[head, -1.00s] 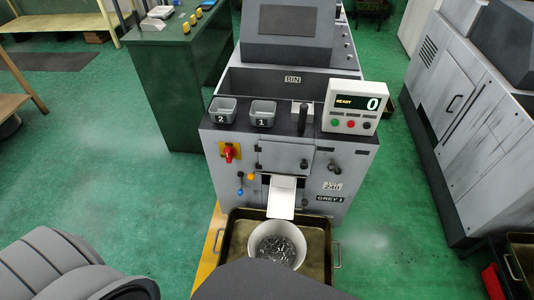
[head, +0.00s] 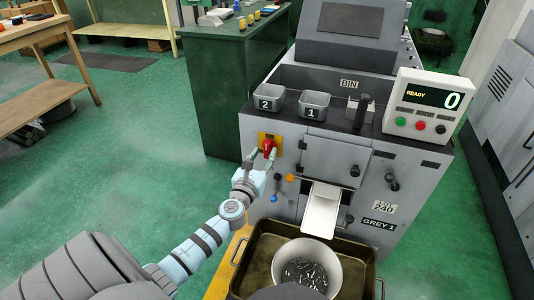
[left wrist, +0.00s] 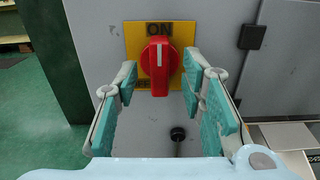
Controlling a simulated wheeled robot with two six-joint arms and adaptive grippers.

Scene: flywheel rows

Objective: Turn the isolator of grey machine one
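Grey machine one (head: 345,160), labelled GREY 1, stands in front of me. Its isolator is a red rotary knob (head: 268,148) on a yellow plate at the upper left of the front face. In the left wrist view the knob (left wrist: 159,64) has its white line upright, pointing at the word ON; the plate's lower lettering is mostly hidden. My left gripper (head: 263,163) is at the knob in the head view. In the left wrist view its teal-padded fingers (left wrist: 165,95) are open, one on each side of the knob, with gaps showing. My right gripper is not in view.
A control box (head: 425,107) reading READY and 0 sits on the machine's top right. Bins 2 (head: 268,97) and 1 (head: 314,105) stand on the ledge. Below the chute (head: 320,210), a bucket (head: 306,262) of metal parts stands in a tray (head: 256,232).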

